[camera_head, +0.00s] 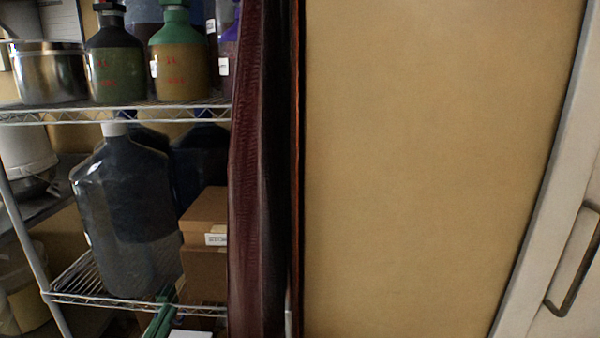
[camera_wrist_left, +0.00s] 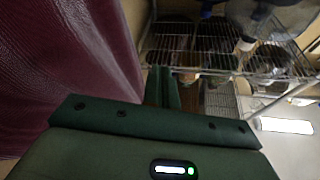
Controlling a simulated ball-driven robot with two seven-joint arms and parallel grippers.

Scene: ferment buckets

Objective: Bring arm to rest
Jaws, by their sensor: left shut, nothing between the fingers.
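My left gripper (camera_head: 162,316) shows as green parts at the bottom of the head view, in front of the lower rack shelf. In the left wrist view its green fingers (camera_wrist_left: 162,88) are together, with nothing between them. The green gripper body fills the bottom of that view. My right gripper is in neither view.
A wire rack (camera_head: 110,110) at the left holds green-and-brown bottles, a large clear carboy (camera_head: 125,215) and brown boxes (camera_head: 205,232). A dark red curtain-like strip (camera_head: 245,170) hangs beside it, also close by in the left wrist view (camera_wrist_left: 65,65).

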